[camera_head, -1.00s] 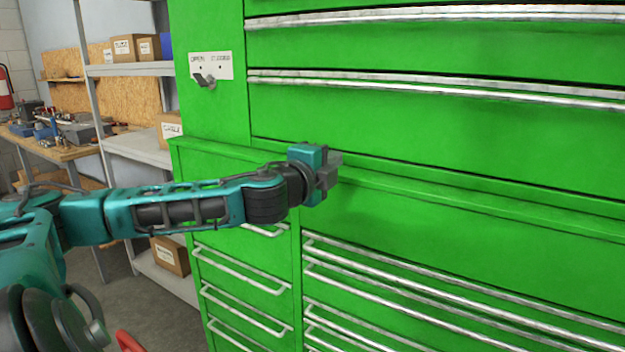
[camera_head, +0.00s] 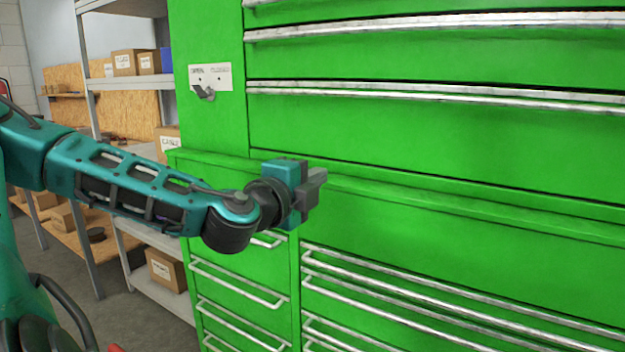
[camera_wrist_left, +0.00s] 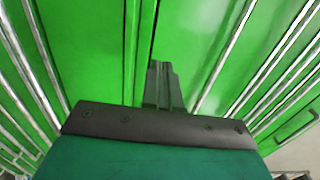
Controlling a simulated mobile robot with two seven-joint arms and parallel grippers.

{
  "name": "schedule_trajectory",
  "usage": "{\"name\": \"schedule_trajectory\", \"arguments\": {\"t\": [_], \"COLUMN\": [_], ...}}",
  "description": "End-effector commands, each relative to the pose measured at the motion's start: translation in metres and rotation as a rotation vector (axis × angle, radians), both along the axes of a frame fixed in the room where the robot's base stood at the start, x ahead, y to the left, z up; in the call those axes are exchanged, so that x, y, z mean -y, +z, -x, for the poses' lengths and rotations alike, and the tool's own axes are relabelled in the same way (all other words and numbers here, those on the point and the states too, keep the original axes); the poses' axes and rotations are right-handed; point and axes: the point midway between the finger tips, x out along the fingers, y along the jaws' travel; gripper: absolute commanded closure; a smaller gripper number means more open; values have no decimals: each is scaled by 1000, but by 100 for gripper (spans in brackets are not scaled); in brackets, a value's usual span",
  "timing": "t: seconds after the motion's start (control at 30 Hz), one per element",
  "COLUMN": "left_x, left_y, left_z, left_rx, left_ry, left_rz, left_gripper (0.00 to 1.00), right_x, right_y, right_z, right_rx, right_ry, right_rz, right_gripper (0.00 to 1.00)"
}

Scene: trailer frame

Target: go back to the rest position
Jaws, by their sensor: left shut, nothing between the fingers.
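My left gripper (camera_head: 316,182) is in front of the green tool cabinet (camera_head: 210,126), near the ledge between its upper and lower parts. Its dark fingers are together with nothing between them. In the left wrist view the closed fingers of the gripper (camera_wrist_left: 162,84) point at the green cabinet front (camera_wrist_left: 195,45), with silver drawer handles on both sides. Whether the fingers touch the cabinet cannot be told. My left arm comes in from the left at about ledge height. My right gripper is not in view.
The cabinet's long drawer handles (camera_head: 430,94) stick out on the right. A white label plate with a small dark hook (camera_head: 205,92) is on the upper left. Grey shelving (camera_head: 140,82) with cardboard boxes (camera_head: 165,268) stands behind my arm. A wooden bench (camera_head: 75,235) shows further left.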

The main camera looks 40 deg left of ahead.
Motion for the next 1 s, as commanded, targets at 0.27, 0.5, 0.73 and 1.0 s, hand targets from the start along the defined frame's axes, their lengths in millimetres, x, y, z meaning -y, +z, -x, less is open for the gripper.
{"name": "schedule_trajectory", "arguments": {"t": [0.27, 0.5, 0.73, 1.0], "left_x": [1, 5, 31, 78], "left_y": [0, -18, -111, -230], "left_z": [4, 0, -12, 0], "left_rx": [0, -28, -169, -324], "left_ry": [0, -14, -81, -126], "left_rz": [0, 45, 276, 606], "left_gripper": [100, 100, 100, 100], "right_x": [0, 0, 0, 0], "right_y": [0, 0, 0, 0], "right_z": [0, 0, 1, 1], "right_rx": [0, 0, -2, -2], "right_ry": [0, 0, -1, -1], "right_rz": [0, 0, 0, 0], "right_gripper": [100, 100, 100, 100]}}
